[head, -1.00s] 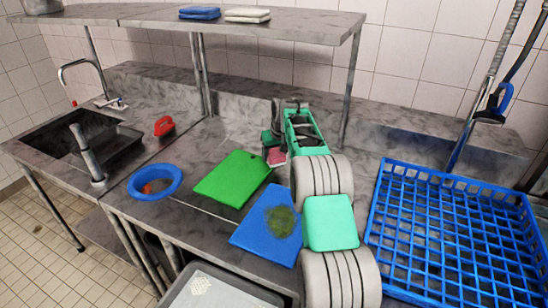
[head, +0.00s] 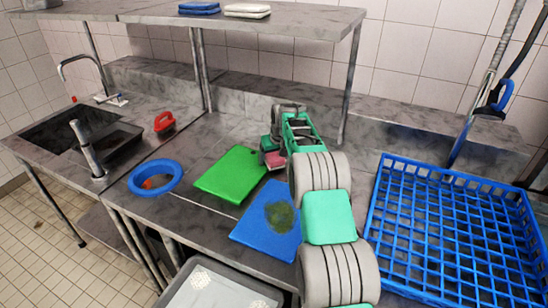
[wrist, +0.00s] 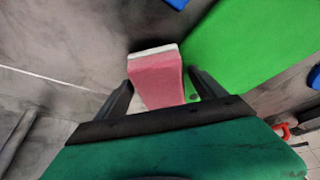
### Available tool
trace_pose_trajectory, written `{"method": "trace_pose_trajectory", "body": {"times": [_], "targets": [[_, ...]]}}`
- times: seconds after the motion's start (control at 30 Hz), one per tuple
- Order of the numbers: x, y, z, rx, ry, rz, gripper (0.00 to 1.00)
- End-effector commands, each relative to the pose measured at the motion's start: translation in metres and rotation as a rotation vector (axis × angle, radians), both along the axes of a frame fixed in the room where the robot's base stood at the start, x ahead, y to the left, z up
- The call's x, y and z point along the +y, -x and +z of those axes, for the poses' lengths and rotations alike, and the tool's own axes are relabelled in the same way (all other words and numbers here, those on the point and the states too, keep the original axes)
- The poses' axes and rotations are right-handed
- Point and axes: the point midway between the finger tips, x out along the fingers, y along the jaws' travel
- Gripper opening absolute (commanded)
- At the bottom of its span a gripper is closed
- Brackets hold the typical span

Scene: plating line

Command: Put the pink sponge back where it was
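The pink sponge (wrist: 156,82), with a pale layer along its far edge, is between the two fingers of my gripper (wrist: 161,88) in the wrist view. In the head view the sponge (head: 274,160) shows at the tip of my gripper (head: 270,150), just right of the green cutting board's (head: 230,174) far corner. It looks close to the steel counter; I cannot tell if it touches. My arm hides part of the counter behind it.
A blue board (head: 250,226) with a green-brown stain lies in front. A blue rack (head: 384,222) fills the right. A shelf (head: 290,27) overhangs the back.

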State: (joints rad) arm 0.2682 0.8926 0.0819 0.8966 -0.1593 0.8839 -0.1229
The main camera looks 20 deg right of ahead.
Motion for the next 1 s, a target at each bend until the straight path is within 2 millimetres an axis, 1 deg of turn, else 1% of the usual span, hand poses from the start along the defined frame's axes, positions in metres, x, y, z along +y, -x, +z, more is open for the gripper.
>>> {"method": "trace_pose_trajectory", "body": {"times": [0.2, 0.27, 0.33, 0.37, 0.47, 0.6, 0.73, 0.87, 1.0], "targets": [[0.000, 0.000, 0.001, 0.000, 0.000, 0.000, 0.80], [0.000, 0.000, 0.005, -0.001, 0.000, 0.000, 0.80], [0.000, 0.000, 0.016, -0.002, 0.000, 0.000, 0.80], [0.000, 0.002, 0.017, -0.003, 0.001, 0.000, 0.80], [-0.001, 0.011, 0.037, -0.005, 0.002, -0.001, 0.80], [-0.001, 0.025, 0.072, -0.006, 0.002, 0.000, 0.80], [-0.001, 0.037, 0.100, -0.003, 0.001, -0.001, 0.80], [0.000, 0.044, 0.115, 0.000, 0.000, 0.000, 0.80], [0.001, 0.047, 0.121, 0.001, 0.000, 0.000, 0.80]]}}
